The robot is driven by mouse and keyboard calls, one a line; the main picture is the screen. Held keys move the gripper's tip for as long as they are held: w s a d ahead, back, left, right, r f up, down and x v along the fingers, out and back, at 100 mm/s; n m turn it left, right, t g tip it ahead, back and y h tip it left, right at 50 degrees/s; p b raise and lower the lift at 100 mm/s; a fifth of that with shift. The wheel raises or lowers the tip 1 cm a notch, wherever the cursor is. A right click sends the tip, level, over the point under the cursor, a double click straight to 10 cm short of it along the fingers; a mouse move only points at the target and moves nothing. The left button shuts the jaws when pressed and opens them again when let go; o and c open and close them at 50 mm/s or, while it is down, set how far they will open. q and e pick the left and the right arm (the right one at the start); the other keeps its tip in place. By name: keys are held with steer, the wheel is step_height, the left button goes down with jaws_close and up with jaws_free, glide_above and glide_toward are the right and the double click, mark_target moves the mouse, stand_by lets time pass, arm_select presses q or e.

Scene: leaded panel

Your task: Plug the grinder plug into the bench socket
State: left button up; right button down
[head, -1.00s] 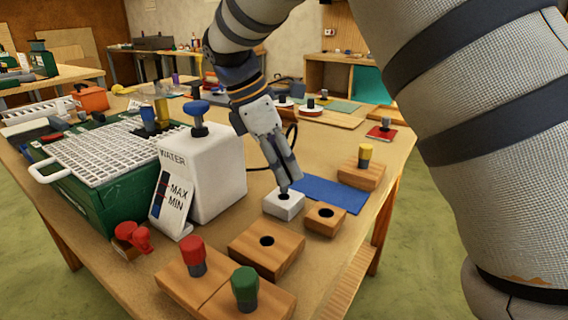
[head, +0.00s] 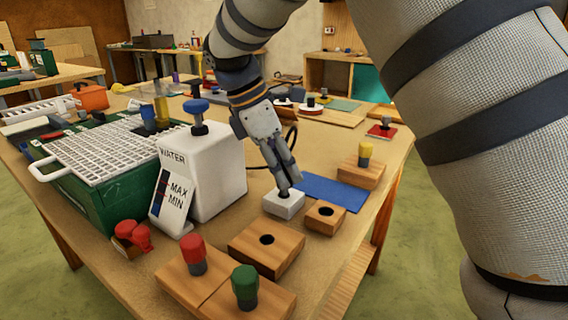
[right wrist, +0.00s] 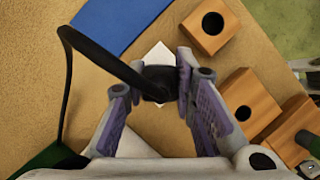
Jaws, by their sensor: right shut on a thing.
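The grinder plug (right wrist: 158,83) is black, with a thick black cable that loops off to the left in the right wrist view. My right gripper (head: 289,184) is shut on the plug, with one finger on each side of it. The bench socket (head: 283,205) is a small white block on the table. The plug is at the top of the socket, over its middle. I cannot tell how deep it sits, since the plug and fingers cover the hole. In the right wrist view a corner of the white socket (right wrist: 158,54) shows behind the plug. My left gripper is not in view.
A wooden block with a hole (head: 325,217) stands just right of the socket, and a larger one (head: 266,250) in front. A blue mat (head: 335,193) lies behind. The white water tank (head: 205,170) stands close on the left.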

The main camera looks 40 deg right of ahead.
steer(key=shift+f, duration=0.85)
steer(key=shift+f, duration=0.25)
steer(key=c, duration=1.2)
jaws_free()
steer(key=shift+c, duration=0.2)
steer(key=v, duration=1.2)
